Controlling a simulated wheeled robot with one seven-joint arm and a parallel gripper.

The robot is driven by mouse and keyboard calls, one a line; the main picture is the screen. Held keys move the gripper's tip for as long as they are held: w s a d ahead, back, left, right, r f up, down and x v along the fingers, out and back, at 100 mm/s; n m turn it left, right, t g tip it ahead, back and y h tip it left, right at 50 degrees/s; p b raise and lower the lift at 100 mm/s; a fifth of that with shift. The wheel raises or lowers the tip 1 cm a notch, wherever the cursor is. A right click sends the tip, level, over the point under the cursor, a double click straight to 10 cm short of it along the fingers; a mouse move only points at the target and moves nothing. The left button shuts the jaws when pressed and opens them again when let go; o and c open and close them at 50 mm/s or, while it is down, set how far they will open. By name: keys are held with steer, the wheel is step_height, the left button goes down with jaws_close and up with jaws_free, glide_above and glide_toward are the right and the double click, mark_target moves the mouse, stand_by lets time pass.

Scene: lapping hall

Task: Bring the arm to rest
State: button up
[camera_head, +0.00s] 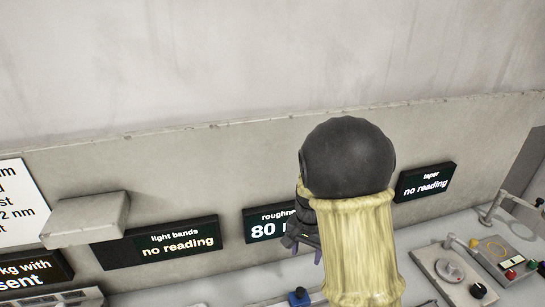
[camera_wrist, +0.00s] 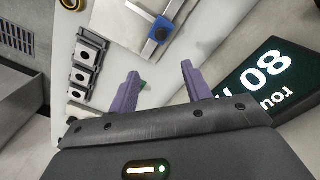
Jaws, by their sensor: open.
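My gripper (camera_wrist: 160,82) shows in the wrist view with its two purple fingers apart and nothing between them. It is above the pale bench top (camera_wrist: 215,25), beside the roughness display (camera_wrist: 262,78). In the head view my arm, with a black rounded joint and a yellowish sleeve, stands in front of the wall at right of centre. It covers part of the roughness display (camera_head: 266,225). In that view only a bit of the purple fingers shows to the left of the sleeve, and the rest is hidden.
A light bands display (camera_head: 165,243) and a taper display (camera_head: 425,182) line the wall. A grey block (camera_head: 87,218) juts out at left. A control panel with a dial (camera_head: 452,272) and an instrument with buttons (camera_head: 507,258) stand at right. A blue-knobbed fixture (camera_wrist: 160,30) is near the fingers.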

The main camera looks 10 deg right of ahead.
steer(key=s+r+n+t, duration=0.1)
steer(key=s+r+n, duration=0.1)
steer(key=s, duration=0.4)
steer(key=s+r+n+t, duration=0.1)
steer(key=s+r+n, duration=0.1)
steer(key=s+n, duration=0.3)
steer(key=shift+s+r+t, duration=0.3)
steer(key=shift+s, duration=0.6)
steer(key=shift+d, duration=0.1)
